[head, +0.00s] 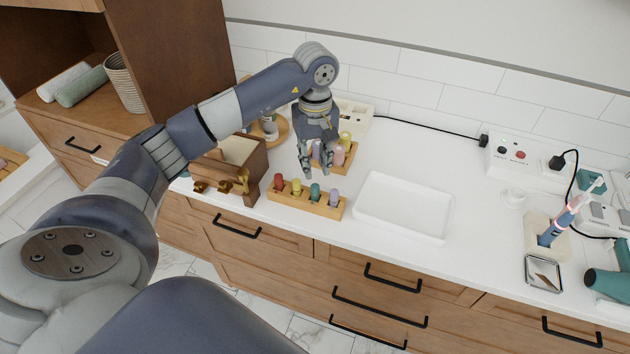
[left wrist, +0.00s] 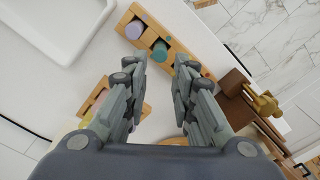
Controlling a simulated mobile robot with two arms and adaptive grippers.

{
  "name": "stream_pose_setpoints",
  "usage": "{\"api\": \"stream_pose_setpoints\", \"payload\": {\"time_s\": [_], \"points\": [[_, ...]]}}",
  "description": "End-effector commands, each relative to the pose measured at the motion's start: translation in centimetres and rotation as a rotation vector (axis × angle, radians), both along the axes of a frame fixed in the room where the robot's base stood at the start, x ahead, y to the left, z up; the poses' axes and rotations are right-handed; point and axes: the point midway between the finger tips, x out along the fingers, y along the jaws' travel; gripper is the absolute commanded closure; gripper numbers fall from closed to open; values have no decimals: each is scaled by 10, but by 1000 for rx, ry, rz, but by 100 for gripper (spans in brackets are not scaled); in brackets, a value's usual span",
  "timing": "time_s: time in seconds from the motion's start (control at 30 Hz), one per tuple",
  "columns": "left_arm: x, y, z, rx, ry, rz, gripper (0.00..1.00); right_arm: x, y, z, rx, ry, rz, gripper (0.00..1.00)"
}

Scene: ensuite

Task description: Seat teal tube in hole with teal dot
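The teal tube (head: 315,192) stands in the front wooden rack (head: 333,213), between a yellow tube (head: 296,187) and a lavender tube (head: 334,197). It also shows in the left wrist view (left wrist: 160,50), beyond and between the fingertips. My left gripper (head: 316,171) points down just behind the front rack, open and empty, apart from the teal tube. A rear rack (head: 343,165) with pink, yellow and lavender tubes is partly hidden behind the gripper. It shows partly in the left wrist view (left wrist: 97,98). My right gripper is not in view.
A white tray (head: 404,235) lies right of the racks. A wooden box with brass hooks (head: 232,184) stands close on the left. A cable runs along the wall behind to a power strip (head: 518,155). The counter between tray and wall is clear.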

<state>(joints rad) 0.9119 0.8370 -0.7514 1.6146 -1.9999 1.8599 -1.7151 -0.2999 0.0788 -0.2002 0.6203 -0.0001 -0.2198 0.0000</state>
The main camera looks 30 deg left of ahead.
Motion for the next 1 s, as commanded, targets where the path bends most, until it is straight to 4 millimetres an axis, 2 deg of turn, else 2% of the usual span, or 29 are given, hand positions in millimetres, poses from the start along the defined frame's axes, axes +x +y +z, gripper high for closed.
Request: {"api": "stream_pose_setpoints", "payload": {"time_s": [0.1,0.3,0.83,0.93,1.0], "points": [[1,0,15,1,-3,-1,76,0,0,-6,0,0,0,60],[0,0,27,1,-1,0,76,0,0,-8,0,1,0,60],[0,0,27,-1,1,-1,76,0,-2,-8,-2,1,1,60],[1,-11,23,-32,-8,-3,76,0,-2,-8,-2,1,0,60],[2,-33,15,-98,-22,-4,76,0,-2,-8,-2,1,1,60]]}}
